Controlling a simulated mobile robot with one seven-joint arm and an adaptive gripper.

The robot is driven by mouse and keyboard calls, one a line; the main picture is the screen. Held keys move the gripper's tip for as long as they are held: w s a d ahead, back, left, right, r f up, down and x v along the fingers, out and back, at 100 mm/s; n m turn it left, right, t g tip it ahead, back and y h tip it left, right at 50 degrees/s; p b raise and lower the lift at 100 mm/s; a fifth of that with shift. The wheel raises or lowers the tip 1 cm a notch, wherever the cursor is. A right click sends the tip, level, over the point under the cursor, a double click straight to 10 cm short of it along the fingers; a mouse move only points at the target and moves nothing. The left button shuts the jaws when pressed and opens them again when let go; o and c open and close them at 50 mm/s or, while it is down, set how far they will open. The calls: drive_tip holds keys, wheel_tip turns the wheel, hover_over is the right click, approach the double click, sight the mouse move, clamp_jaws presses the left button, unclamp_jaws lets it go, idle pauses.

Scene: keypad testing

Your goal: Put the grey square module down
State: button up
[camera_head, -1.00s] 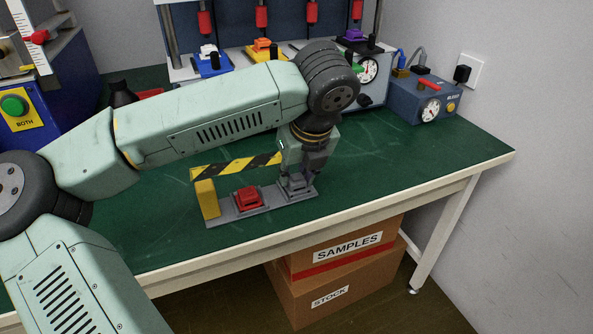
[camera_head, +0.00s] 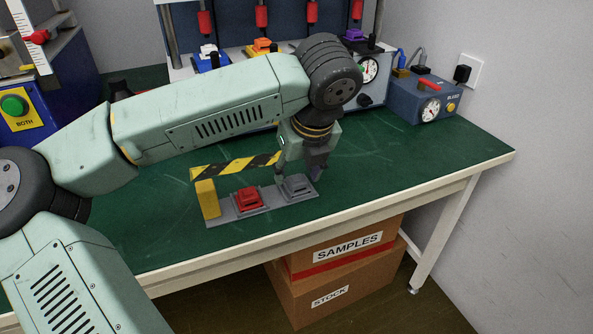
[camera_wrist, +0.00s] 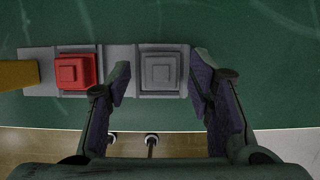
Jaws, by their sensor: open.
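The grey square module (camera_head: 297,188) sits flat at the right end of a grey base strip (camera_head: 222,213) on the green bench. It also shows in the wrist view (camera_wrist: 159,70), in the right square of the strip. A red square module (camera_head: 248,198) sits to its left on the same strip. My gripper (camera_head: 299,170) is open and empty just above the grey module. In the wrist view (camera_wrist: 161,72) its fingers are spread to either side of the module, with a gap showing on both sides.
A yellow post (camera_head: 208,199) with a yellow-and-black striped bar (camera_head: 236,167) stands at the strip's left end, the bar reaching toward my gripper. A test rig with colored modules stands behind. A blue gauge box (camera_head: 423,97) is at the back right. Bench to the right is clear.

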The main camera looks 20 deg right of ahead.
drive_tip(key=v, duration=1.1)
drive_tip(key=shift+s+f, duration=0.1)
drive_tip(key=shift+s, duration=0.05)
